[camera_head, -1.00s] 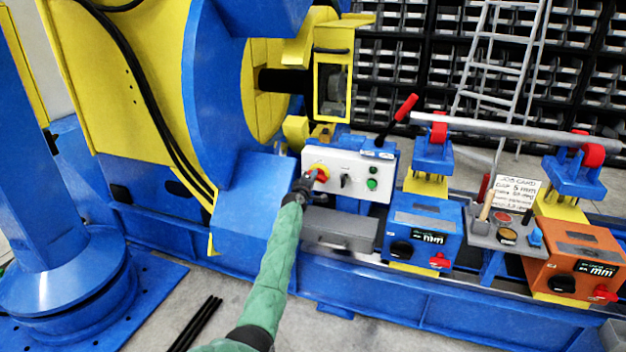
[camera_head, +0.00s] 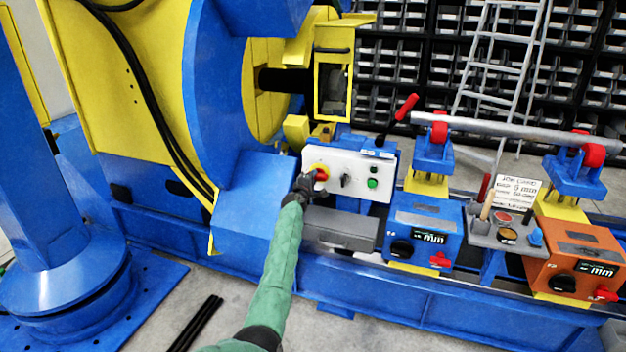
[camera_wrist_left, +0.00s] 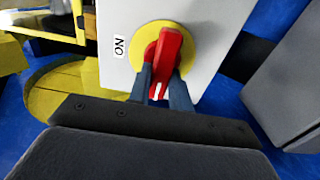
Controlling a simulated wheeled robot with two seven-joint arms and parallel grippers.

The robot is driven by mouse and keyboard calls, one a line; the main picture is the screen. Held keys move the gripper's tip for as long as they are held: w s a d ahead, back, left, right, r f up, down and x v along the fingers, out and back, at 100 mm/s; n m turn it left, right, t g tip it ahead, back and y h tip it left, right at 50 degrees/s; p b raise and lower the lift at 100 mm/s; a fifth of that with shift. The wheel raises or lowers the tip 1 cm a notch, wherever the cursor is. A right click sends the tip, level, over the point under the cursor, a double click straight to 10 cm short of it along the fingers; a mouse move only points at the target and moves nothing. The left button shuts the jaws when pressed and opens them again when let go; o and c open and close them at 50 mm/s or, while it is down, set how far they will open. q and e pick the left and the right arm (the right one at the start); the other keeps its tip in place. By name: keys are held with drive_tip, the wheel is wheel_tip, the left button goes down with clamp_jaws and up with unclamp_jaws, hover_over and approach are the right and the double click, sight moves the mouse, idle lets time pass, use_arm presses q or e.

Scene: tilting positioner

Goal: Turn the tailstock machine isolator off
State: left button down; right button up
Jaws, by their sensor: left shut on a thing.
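The isolator is a red rotary handle on a yellow round plate (camera_head: 320,168) at the left of a white control panel (camera_head: 350,178). In the left wrist view the red handle (camera_wrist_left: 167,58) stands in front of the yellow plate (camera_wrist_left: 142,82), with an "ON" label (camera_wrist_left: 119,47) beside it. My left gripper (camera_head: 309,181) is at the handle; in the wrist view its two fingers (camera_wrist_left: 163,88) are on either side of the handle, shut on it. The handle's far end is partly hidden by the fingers in the head view. My right gripper is not in view.
The panel also has a black selector (camera_head: 346,181) and a green button (camera_head: 373,183). A grey box (camera_head: 340,228) sits below it. Blue (camera_head: 425,228) and orange (camera_head: 580,258) units stand to the right. A large blue and yellow positioner (camera_head: 215,90) rises at the left.

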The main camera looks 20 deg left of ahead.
use_arm(q)
drive_tip(key=c, duration=1.3)
unclamp_jaws()
drive_tip(key=shift+f, duration=0.1)
drive_tip(key=shift+s, duration=0.1)
drive_tip(key=s, duration=0.7)
drive_tip(key=shift+s+a+p, duration=0.15)
drive_tip(key=shift+s+p, duration=0.15)
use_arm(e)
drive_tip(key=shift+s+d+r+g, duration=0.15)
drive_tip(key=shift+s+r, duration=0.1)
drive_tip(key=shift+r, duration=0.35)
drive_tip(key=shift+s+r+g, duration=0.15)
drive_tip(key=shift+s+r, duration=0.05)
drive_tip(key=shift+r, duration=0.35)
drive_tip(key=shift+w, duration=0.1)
